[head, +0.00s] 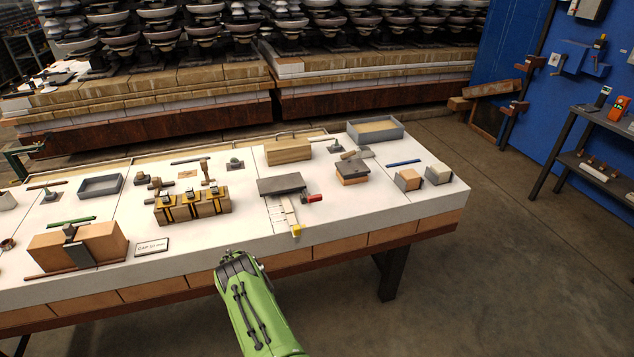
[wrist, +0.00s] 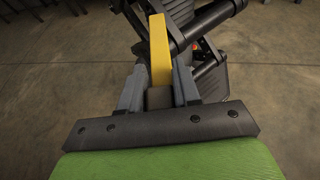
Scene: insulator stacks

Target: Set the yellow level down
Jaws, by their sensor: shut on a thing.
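In the wrist view, my gripper (wrist: 159,88) is shut on the yellow level (wrist: 159,45), a narrow yellow bar between two grey fingers. The bar stands out past the fingertips, and a dark grey block shows at its near end. Bare concrete floor lies behind it, not the table. In the head view, my green arm is at the bottom centre in front of the table (head: 352,229). The fingers and the held level cannot be made out there.
The white-topped table holds a wooden block with yellow-black clamps (head: 192,208), a grey tray (head: 100,187), a larger grey tray (head: 374,130) and a dark plate (head: 281,185). A small yellow piece (head: 297,231) is at the front edge. Bare patches lie between things.

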